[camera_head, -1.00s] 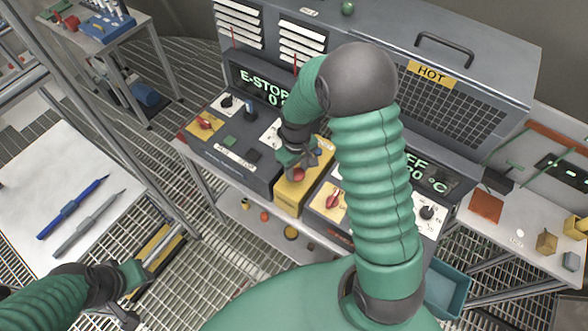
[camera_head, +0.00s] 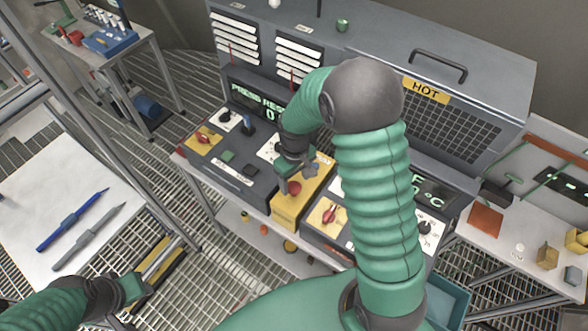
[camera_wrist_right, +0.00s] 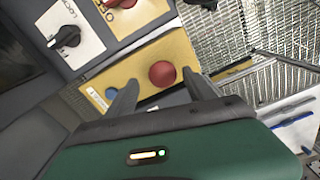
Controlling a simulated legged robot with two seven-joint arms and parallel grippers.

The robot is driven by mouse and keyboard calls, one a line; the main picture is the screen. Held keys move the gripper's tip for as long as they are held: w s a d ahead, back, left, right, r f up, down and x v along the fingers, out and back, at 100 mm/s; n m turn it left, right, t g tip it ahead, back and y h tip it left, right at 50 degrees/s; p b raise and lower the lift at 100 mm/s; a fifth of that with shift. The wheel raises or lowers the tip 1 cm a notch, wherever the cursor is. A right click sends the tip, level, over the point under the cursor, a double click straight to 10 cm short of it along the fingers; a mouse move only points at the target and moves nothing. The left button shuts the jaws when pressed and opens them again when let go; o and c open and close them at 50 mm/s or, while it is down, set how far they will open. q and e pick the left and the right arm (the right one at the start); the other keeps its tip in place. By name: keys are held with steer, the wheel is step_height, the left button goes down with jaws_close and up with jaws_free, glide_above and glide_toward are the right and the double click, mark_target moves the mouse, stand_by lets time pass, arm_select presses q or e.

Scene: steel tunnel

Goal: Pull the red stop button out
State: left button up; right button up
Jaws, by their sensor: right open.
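The red stop button (camera_head: 294,188) is a round red knob on a yellow box (camera_head: 287,212) at the front of the grey console. In the right wrist view, the red button (camera_wrist_right: 162,74) shows between my two dark fingertips, with a gap on each side. My right gripper (camera_head: 297,178) is open at the button and holds nothing. A small blue button (camera_wrist_right: 111,93) sits beside it on the yellow panel, near one finger. My left gripper (camera_head: 130,293) is low at the left, away from the console; its jaws are unclear. The console display (camera_head: 258,102) reads "PRESS RES", partly hidden by my right arm.
Red knobs on yellow plates (camera_head: 203,137) and black knobs stand on the console. A hot vented cabinet (camera_head: 445,95) rises behind my right arm. A white table (camera_head: 60,190) with two pens is at the left. A teal bin (camera_head: 447,300) is below right.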

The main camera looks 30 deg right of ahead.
mark_target(292, 188)
step_height(292, 188, up, 16)
steer(key=b, duration=0.3)
steer(key=shift+a, duration=0.15)
steer(key=shift+s+a+r, duration=0.1)
steer(key=shift+s+a, duration=0.05)
